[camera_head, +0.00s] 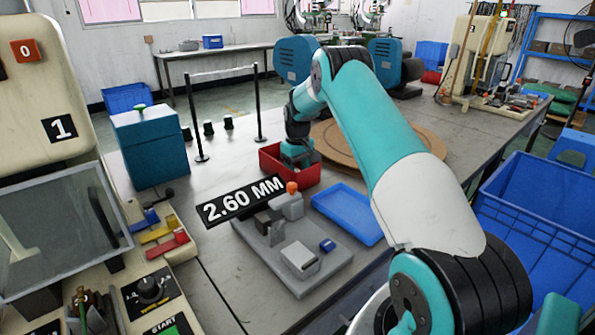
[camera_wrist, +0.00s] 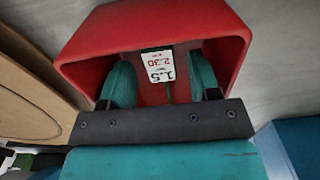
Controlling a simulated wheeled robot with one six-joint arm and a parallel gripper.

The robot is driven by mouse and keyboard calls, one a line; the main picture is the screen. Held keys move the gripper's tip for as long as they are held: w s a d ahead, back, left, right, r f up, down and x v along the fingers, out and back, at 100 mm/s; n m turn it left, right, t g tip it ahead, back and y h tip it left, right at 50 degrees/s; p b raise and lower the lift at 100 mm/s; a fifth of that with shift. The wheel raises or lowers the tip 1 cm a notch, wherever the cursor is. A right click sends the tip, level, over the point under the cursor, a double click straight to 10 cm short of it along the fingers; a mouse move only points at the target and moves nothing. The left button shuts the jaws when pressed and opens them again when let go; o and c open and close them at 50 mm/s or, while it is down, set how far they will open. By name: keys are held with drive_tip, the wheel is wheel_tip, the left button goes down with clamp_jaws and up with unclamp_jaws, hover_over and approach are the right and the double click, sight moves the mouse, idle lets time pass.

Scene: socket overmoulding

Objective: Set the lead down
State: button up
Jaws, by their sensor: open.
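My gripper (camera_wrist: 160,78) is open, its two teal fingers spread inside a red bin (camera_wrist: 150,28). Between the fingers is a white tag (camera_wrist: 159,67) printed with 1.5 and a red 2.30. A gap shows between the tag and each finger. In the head view my gripper (camera_head: 297,152) reaches down into the red bin (camera_head: 300,178) on the table, and the bin's contents are hidden there.
A round wooden board (camera_head: 420,150) lies behind the bin. A blue tray (camera_head: 347,214) and a grey fixture (camera_head: 318,272) with a 2.60 MM sign (camera_head: 243,200) stand in front. A black-posted rail (camera_head: 258,118) stands at the left.

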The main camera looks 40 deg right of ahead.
wheel_tip(320, 180, up, 11)
drive_tip(key=s+a+r+n+t+y, duration=0.15)
drive_tip(key=s+a+r, duration=0.3)
drive_tip(key=a, duration=0.75)
drive_tip(key=s+a+r+n+g, duration=0.1)
drive_tip(key=s+a+r+n, duration=0.3)
drive_tip(key=a, duration=0.8)
drive_tip(key=s+a+n+y, duration=0.1)
drive_tip(key=s+a, duration=0.7)
drive_tip(key=s, duration=0.5)
drive_tip(key=s+a+n+y, duration=0.1)
drive_tip(key=s+a, duration=0.8)
drive_tip(key=s, duration=0.5)
drive_tip(key=shift+r+y, duration=0.35)
drive_tip(key=shift+r, duration=0.1)
drive_tip(key=shift+s, duration=0.1)
wheel_tip(320, 180, up, 8)
drive_tip(key=p, duration=0.7)
drive_tip(key=shift+f+p, duration=0.15)
drive_tip(key=shift+p, duration=0.15)
